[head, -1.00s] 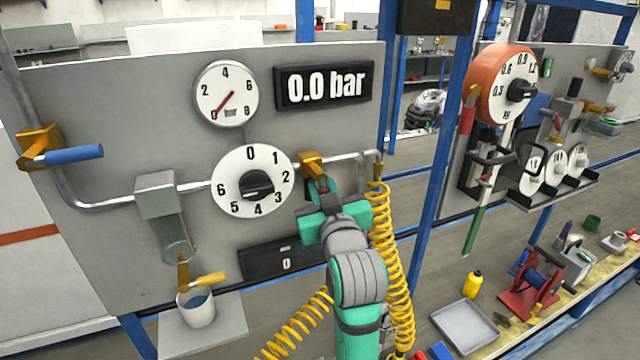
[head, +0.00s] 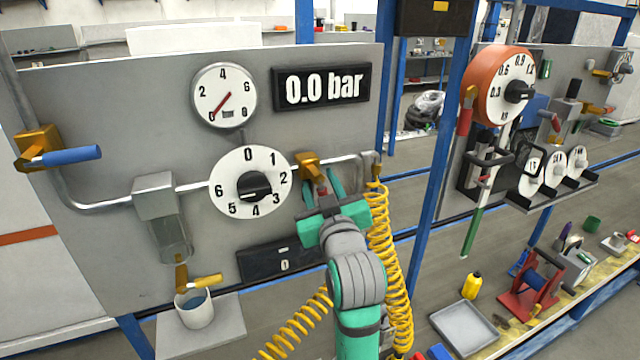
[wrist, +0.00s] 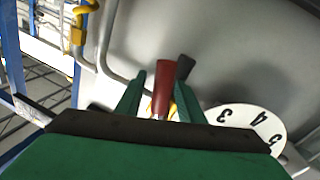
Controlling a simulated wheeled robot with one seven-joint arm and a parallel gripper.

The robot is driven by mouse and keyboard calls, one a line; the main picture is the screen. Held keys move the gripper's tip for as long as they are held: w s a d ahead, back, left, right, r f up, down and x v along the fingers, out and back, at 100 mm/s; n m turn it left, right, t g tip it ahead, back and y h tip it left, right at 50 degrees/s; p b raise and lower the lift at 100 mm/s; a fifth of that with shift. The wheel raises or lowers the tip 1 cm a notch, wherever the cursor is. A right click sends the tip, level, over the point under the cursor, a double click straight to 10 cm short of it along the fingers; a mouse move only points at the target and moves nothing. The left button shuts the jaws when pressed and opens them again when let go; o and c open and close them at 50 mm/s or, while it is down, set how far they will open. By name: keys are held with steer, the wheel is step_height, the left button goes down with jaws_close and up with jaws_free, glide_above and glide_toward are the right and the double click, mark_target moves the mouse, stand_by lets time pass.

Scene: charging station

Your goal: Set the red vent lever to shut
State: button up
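The red vent lever (head: 322,188) hangs down from a brass valve body (head: 308,165) on the pipe of the grey panel, right of the numbered dial. My gripper (head: 324,194) is at the lever, its two fingers apart with the lever between them. In the wrist view the red lever (wrist: 163,88) stands between the green fingers. A gap shows on its left side; whether the right finger touches it I cannot tell. The valve body is mostly hidden there behind the lever and the fingers. The display (head: 322,86) reads 0.0 bar.
The numbered dial (head: 250,186) is close left of my gripper. A yellow coiled hose (head: 385,250) hangs close to the right. A blue-handled valve (head: 70,156) is at far left.

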steer(key=v, duration=1)
steer(key=shift+s, duration=0.4)
steer(key=shift+d, duration=0.1)
